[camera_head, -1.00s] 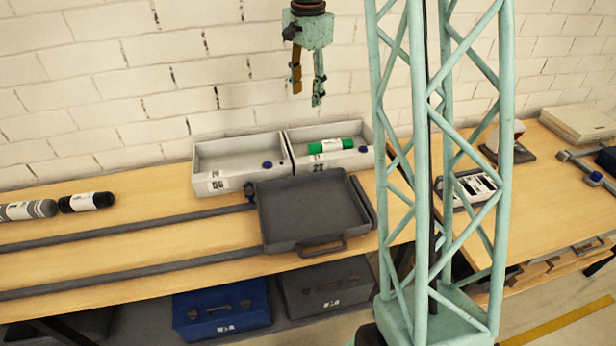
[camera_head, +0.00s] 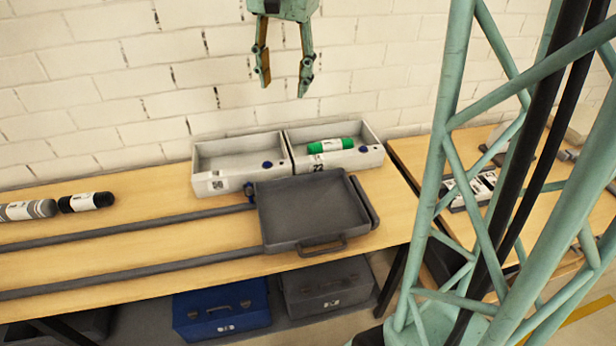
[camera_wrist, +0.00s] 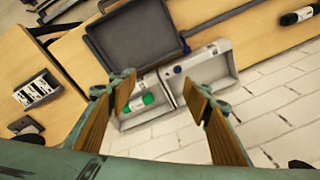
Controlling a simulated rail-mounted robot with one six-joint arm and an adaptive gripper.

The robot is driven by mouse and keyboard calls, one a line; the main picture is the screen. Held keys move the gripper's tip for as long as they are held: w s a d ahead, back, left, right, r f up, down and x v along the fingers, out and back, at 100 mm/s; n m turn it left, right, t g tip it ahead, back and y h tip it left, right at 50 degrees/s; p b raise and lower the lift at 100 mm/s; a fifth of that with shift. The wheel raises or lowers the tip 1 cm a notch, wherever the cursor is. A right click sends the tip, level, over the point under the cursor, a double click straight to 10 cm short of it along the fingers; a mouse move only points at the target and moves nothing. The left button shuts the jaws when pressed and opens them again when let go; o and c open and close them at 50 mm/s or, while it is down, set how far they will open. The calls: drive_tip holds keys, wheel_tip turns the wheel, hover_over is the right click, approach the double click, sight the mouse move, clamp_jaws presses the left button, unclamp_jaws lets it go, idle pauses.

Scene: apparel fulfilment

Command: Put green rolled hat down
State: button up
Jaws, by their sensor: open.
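The green rolled hat (camera_head: 331,146) has a white label band and lies in the right one of two white bins (camera_head: 364,160) on the wooden bench. It also shows in the wrist view (camera_wrist: 141,103), between my fingers in the picture but beyond them. My gripper (camera_head: 284,90) is open and empty, raised in front of the brick wall, above and left of the hat in the head view. Its two fingers stand wide apart in the wrist view (camera_wrist: 163,95).
The left white bin (camera_head: 212,186) looks empty. A dark grey tray (camera_head: 312,212) sits on rails in front of the bins. Grey and black rolls (camera_head: 87,201) lie at the left. Blue (camera_head: 222,310) and grey boxes (camera_head: 327,288) stand below the bench.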

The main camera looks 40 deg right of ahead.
drive_tip(key=s+a+r+n+t, duration=0.1)
drive_tip(key=s+a+r+n, duration=0.15)
drive_tip(key=s+a, duration=0.5)
drive_tip(key=s+a+r+n, duration=0.2)
drive_tip(key=s+a+n, duration=0.15)
drive_tip(key=s, duration=0.65)
drive_tip(key=s+a+f+n, duration=0.1)
drive_tip(key=s+a+n, duration=0.1)
drive_tip(key=s, duration=0.5)
drive_tip(key=s+a+f+n, duration=0.1)
drive_tip(key=s+a+n, duration=0.2)
drive_tip(key=s, duration=0.4)
drive_tip(key=shift+s+f+t+y, duration=0.25)
drive_tip(key=shift+f+t+y, duration=0.05)
drive_tip(key=shift+f+t, duration=0.1)
drive_tip(key=shift+s+a+r, duration=0.1)
drive_tip(key=shift+a, duration=0.05)
